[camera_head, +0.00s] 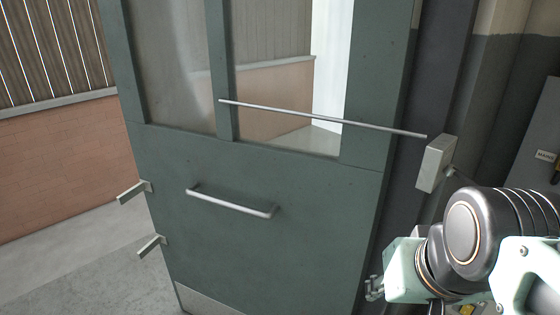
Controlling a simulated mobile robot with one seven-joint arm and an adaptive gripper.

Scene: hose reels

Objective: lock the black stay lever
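A thin metal stay rod (320,118) runs from the green door (260,190) to a pale box (435,164) on the dark frame at the right. A small dark part (452,172) sticks out at the box's right side, partly hidden by my arm. I cannot tell for sure whether it is the black stay lever or how it is set. My gripper (374,288) is low at the right, below the box and apart from it, in front of the door's right edge. Its fingers are small and partly hidden, so I cannot tell if they are open.
The glazed door has a metal pull bar (232,204) and two pale brackets on its left edge, the upper one (134,192) and the lower one (151,246). A brick wall (60,180) and free floor (75,265) lie to the left. A grey panel (540,130) stands far right.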

